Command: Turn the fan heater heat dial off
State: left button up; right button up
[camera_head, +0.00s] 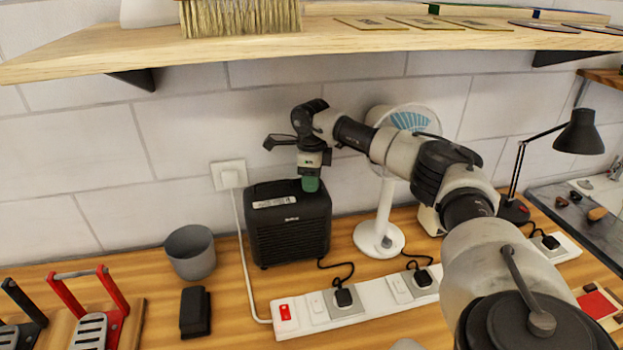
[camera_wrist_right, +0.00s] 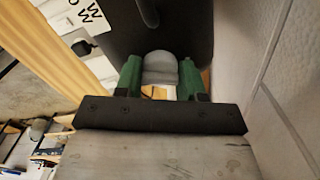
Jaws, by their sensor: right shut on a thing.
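The black fan heater (camera_head: 290,236) stands upright on the wooden bench against the tiled wall. My right gripper (camera_head: 311,186) points down at the back right of its top. In the right wrist view, the green fingers of my right gripper (camera_wrist_right: 160,80) are on either side of a grey rounded dial (camera_wrist_right: 160,66), shut on it. The heater's dark top (camera_wrist_right: 187,22) lies behind the dial. The dial's markings are not readable, and the gripper hides the dial in the head view. My left gripper is not in view.
A white power strip (camera_head: 358,305) with plugs lies in front of the heater. A grey cup (camera_head: 190,252) and a small black object (camera_head: 195,312) are at left. A white fan (camera_head: 379,236) stands close at right. A wooden shelf (camera_head: 330,35) overhangs the bench.

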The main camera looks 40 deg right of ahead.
jog(key=shift+r+n, duration=0.1)
jog(key=shift+n, duration=1.8)
jog(key=o, duration=0.9)
notch_tip(320, 180, up, 11)
jog(key=b, duration=0.3)
